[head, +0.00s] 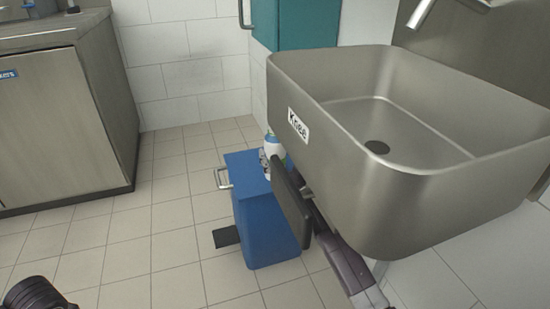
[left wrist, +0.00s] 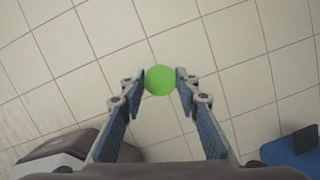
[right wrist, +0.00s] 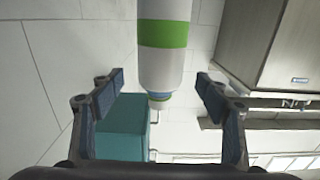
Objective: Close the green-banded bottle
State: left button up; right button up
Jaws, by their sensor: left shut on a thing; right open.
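The green-banded bottle (right wrist: 163,60) is white with a wide green band. In the right wrist view it hangs neck-down in the picture, with a blue ring at its narrow neck. In the head view the bottle (head: 272,147) is small, above the blue bin and partly hidden by the sink. My right gripper (right wrist: 160,80) is open, its fingers on either side of the bottle in the picture with gaps between. My left gripper (left wrist: 160,78) is shut on a round green cap (left wrist: 160,81) at its fingertips, over the tiled floor. It is outside the head view.
A metal sink (head: 345,190) with a "Knee" label and a dark panel (head: 290,200) stands over the blue bin (head: 265,226). A steel cabinet (head: 60,130) is at the left. Tiled floor between is clear.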

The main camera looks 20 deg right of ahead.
pick_arm(q)
jog(key=shift+f+b, duration=0.25)
jog(key=shift+b, duration=0.05)
pick_arm(e)
jog(key=shift+w, duration=0.2)
jog(key=w+b, duration=0.2)
jog(key=w, duration=0.2)
jog(key=shift+a+f+b, duration=0.1)
jog(key=shift+f+b, duration=0.05)
jog(key=shift+b, duration=0.25)
jog(key=shift+w, duration=0.35)
pick_arm(q)
notch_tip(320, 180, down, 3)
jog(key=shift+r, duration=0.1)
pick_arm(e)
jog(key=shift+c, duration=0.4)
jog(key=c, duration=1)
